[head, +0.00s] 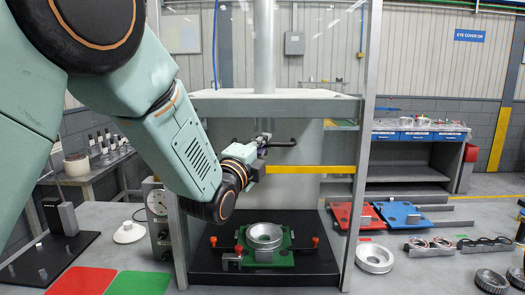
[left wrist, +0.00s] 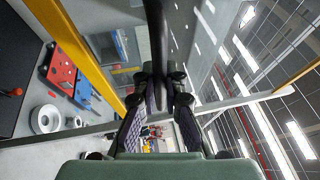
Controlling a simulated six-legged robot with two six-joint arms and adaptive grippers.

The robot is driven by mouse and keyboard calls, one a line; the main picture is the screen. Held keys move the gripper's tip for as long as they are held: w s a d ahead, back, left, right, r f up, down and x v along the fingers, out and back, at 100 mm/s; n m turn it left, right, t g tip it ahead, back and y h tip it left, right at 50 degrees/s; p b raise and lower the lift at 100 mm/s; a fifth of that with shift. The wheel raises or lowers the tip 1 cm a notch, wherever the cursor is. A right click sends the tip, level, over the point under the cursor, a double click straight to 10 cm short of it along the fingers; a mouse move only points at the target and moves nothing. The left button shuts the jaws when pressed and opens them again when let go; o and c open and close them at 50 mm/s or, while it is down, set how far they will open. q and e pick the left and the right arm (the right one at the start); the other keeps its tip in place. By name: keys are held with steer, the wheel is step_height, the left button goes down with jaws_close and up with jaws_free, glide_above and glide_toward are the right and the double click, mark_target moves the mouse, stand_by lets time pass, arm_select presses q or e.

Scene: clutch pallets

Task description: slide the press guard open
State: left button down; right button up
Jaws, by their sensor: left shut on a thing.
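The press guard is a clear panel with a yellow strip (head: 310,169) across the front of the press frame; the strip also shows in the left wrist view (left wrist: 72,38). Its black handle (head: 284,143) is a horizontal bar above the strip. My left gripper (head: 264,148) is at the handle's left part, its fingers closed around the bar. In the left wrist view the dark handle bar (left wrist: 158,45) runs between the two fingertips (left wrist: 158,78). The clear panel's lower edge is hard to make out. My right gripper is not in view.
Inside the press, a metal ring part (head: 264,236) sits on a green fixture (head: 282,258) with red knobs. Red (head: 350,214) and blue (head: 403,214) plates and a loose metal ring (head: 374,257) lie right of the press.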

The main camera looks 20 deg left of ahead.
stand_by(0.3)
arm_select(q)
steer(key=c, duration=1.4)
jaws_free()
steer(key=v, duration=1.2)
